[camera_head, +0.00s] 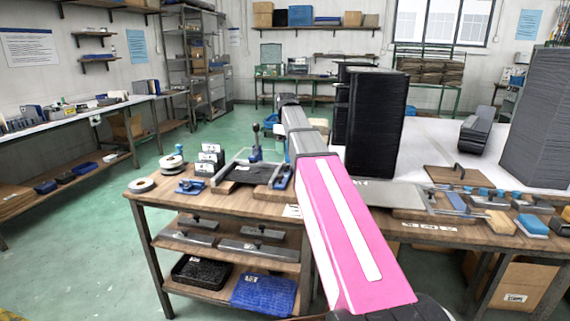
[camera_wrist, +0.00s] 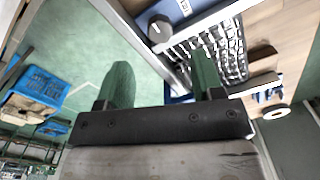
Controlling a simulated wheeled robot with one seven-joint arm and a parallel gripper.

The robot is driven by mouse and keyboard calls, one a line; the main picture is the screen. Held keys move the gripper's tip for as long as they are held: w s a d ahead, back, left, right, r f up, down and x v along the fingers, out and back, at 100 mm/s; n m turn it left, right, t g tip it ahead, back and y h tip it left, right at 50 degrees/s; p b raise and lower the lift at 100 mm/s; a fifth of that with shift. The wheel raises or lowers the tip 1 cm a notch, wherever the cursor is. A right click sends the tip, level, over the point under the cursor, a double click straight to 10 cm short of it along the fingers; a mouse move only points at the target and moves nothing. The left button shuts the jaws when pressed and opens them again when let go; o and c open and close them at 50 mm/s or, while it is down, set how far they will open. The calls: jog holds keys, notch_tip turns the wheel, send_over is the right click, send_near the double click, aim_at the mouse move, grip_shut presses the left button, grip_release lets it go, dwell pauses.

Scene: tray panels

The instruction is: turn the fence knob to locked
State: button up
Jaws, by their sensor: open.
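In the wrist view, a round dark knob (camera_wrist: 160,28) with a pale face sits beside a blue plate with a white label; I take it for the fence knob. Its setting is too small to read. My gripper (camera_wrist: 163,75) has two green fingers, wide apart with nothing between them. The knob shows beyond the fingertips, apart from them. In the head view, the fixture with a dark panel (camera_head: 250,173) and blue fittings stands on the wooden bench. My pink and grey arm reaches past its right side; the fingers and knob cannot be made out there.
A lever with a black ball (camera_head: 255,142) rises behind the fixture. White rolls (camera_head: 141,185) and a blue tool (camera_head: 190,186) lie to its left. A tall black stack (camera_head: 375,125) stands right of my arm. A blue crate (camera_head: 264,293) is on the lower shelf.

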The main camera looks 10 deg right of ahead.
aim_at(286, 164)
notch_tip(286, 164, down, 7)
jog(key=shift+f, duration=0.15)
dwell(0.4)
jog(key=c, duration=0.9)
